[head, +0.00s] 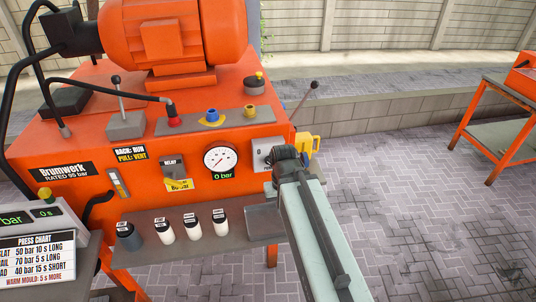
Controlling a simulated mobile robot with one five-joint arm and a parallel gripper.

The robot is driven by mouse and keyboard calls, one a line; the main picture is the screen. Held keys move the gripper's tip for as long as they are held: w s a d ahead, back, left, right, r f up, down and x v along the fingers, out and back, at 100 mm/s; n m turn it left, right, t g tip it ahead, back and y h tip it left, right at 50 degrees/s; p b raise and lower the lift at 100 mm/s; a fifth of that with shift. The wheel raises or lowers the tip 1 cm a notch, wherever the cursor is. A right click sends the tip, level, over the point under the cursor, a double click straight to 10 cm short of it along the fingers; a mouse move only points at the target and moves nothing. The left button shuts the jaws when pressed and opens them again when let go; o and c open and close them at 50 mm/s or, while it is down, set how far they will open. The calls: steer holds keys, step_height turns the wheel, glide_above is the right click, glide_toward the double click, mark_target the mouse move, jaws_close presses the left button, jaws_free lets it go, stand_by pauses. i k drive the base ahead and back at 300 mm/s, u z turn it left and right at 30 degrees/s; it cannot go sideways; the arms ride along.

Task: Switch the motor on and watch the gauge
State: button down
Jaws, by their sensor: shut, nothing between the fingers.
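The orange motor (158,38) sits on top of the orange power unit (90,140). The round white gauge (220,158) is on the unit's front, with a red needle pointing to the lower left and "0 bar" in green beneath. My gripper (281,154) is at the far end of my arm, in front of a grey plate (260,147) right of the gauge. It looks shut and empty; its fingertips are hard to make out. It hides part of the plate, so I cannot tell whether the gripper touches it or how any switch there is set.
A lever (121,97) stands on the unit's top, near a label reading "BACK: RUN, PULL: VENT". Several labelled cups (192,224) stand on the shelf below. A press chart (38,258) is at lower left. An orange table (495,140) stands right; paving between is clear.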

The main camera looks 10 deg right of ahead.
mark_target(267, 160)
steer(key=z, duration=0.3)
steer(key=k, duration=1.7)
steer(key=u, duration=1.05)
steer(key=i, duration=1.5)
steer(key=z, duration=0.05)
